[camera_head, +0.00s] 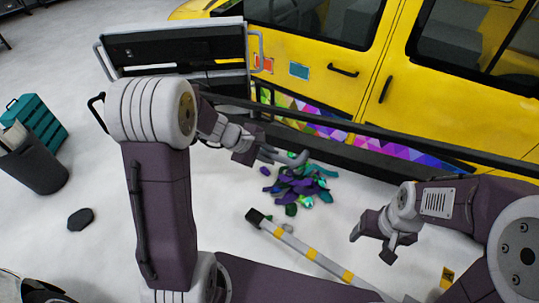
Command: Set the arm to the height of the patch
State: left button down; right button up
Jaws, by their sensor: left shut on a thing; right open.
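A yellow vehicle (400,62) stands across the back. Its door carries an orange patch (263,63) and a teal patch (299,70); I cannot tell which is the task's patch. A colourful triangle-patterned wrap (335,122) runs low along its side. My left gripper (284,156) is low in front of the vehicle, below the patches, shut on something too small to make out. My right gripper (371,245) is open and empty, low over the floor, further right and nearer to me.
A pile of purple and teal scraps (298,186) lies on the floor by my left gripper. A yellow-banded pole (300,248) lies nearby. A black panelled cart (175,50) stands at the back left. A dark bin (35,165) and teal crate (38,122) stand left.

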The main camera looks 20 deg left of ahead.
pick_arm(q)
jog(key=s+d+f+h+b, duration=0.1)
jog(key=d+f+b, duration=0.2)
jog(key=f+b, duration=0.6)
jog(key=s+d+f+h+b, duration=0.1)
jog(key=d+f+b, duration=0.2)
jog(key=f+b, duration=0.5)
jog(key=shift+f+n+g+b, duration=0.3)
jog(key=shift+f+n+b, duration=0.1)
jog(key=shift+b, duration=0.7)
jog(key=c, duration=1.3)
grip_release()
jog(key=shift+s, duration=0.1)
jog(key=p+v, duration=0.1)
jog(key=v, duration=0.8)
